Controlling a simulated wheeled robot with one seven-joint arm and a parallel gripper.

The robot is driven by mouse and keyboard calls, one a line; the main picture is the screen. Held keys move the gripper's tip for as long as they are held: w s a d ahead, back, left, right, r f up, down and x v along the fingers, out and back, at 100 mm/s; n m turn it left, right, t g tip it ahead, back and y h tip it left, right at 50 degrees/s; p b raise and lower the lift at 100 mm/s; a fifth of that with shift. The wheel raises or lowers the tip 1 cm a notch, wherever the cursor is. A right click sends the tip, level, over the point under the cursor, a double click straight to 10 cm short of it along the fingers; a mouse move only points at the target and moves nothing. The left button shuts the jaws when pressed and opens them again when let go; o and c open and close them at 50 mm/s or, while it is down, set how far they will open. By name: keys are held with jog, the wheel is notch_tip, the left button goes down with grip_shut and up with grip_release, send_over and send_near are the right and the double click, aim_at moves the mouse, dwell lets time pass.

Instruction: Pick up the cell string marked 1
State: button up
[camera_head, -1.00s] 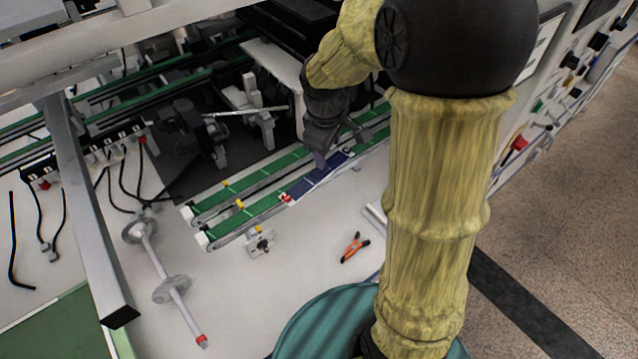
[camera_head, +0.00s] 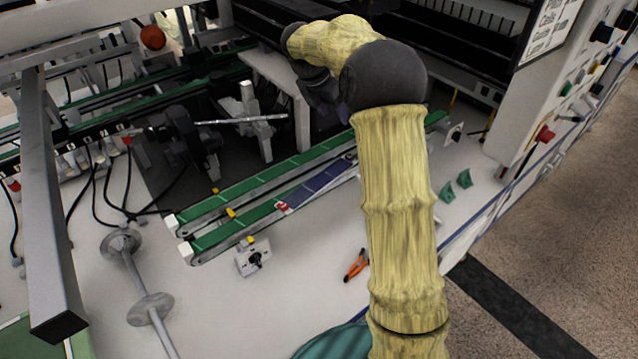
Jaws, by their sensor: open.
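A dark blue cell string (camera_head: 318,187) lies flat along the near green conveyor (camera_head: 235,229); no number on it is readable. A red and white piece (camera_head: 282,206) sits at its left end. My gripper (camera_head: 340,113) is behind my arm's dark joint, above and beyond the string's right end, apart from it. It is open, with only a little of its purplish fingers showing. Nothing can be seen between the fingers. My yellow-sleeved arm covers the area to the right of the string.
A second green conveyor (camera_head: 265,178) runs parallel behind. Orange-handled pliers (camera_head: 356,265) and a small white bracket (camera_head: 253,258) lie on the pale table. A grey beam (camera_head: 50,220) and a rod with discs (camera_head: 137,275) stand at left. Green wedges (camera_head: 464,180) are at right.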

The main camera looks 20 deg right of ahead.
jog(key=b, duration=0.3)
send_over(350, 156)
jog(key=a, duration=0.2)
notch_tip(350, 156, down, 11)
jog(key=shift+s+f, duration=0.15)
jog(key=shift+s+a+b+x, duration=0.15)
jog(key=shift+b+x, duration=0.1)
jog(key=shift+x, duration=1.05)
jog(key=shift+s+a+b+x, duration=0.1)
jog(key=shift+a+b+x, duration=0.1)
jog(key=shift+x, duration=1.1)
jog(key=shift+w+f, duration=0.1)
jog(key=shift+w, duration=0.05)
jog(key=c, duration=0.6)
notch_tip(350, 156, up, 10)
jog(key=shift+p, duration=1.2)
